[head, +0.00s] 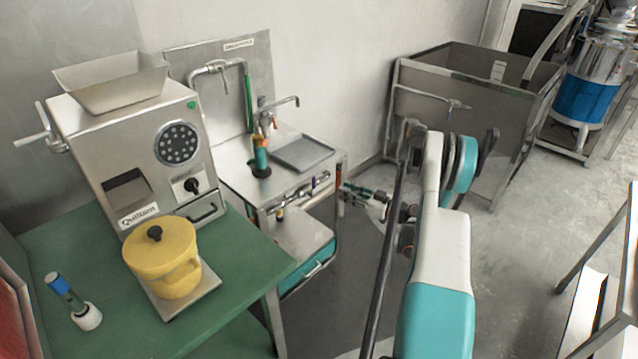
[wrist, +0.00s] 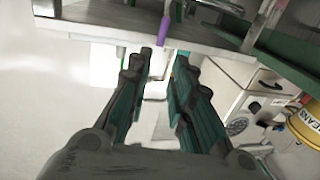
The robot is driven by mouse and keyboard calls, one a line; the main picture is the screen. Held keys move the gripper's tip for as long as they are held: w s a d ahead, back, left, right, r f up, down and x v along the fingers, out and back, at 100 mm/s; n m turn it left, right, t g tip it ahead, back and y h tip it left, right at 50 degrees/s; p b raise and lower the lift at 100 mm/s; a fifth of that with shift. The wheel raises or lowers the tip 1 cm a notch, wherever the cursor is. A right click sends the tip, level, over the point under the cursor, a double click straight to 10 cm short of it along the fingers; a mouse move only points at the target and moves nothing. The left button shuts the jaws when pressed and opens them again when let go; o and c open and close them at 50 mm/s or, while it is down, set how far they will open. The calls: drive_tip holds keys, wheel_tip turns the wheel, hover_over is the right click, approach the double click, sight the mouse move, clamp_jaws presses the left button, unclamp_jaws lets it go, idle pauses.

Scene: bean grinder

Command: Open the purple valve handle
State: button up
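The purple valve handle (head: 314,184) is on the pipework at the front of the steel sink station in the head view, small and partly covered by fittings. In the wrist view the purple handle (wrist: 165,29) shows as a slim bar at top centre, just beyond my fingertips. My gripper (head: 348,192) is to the right of the handle in the head view, with its fingers pointing left towards the pipework. In the wrist view my gripper (wrist: 164,57) has its two teal-and-dark fingers apart, with nothing between them. The handle appears in line with the gap, without visible contact.
The sink station (head: 230,170) has a tray (head: 302,152) and taps on top. A grinder (head: 135,145) and a yellow pot (head: 160,262) stand on a green table (head: 215,330) at left. A large steel basin (head: 470,110) is behind my arm.

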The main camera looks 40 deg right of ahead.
sight(314, 183)
drive_tip(key=b+x, duration=0.3)
drive_tip(key=x, duration=0.9)
drive_tip(key=shift+c, duration=0.3)
clamp_jaws()
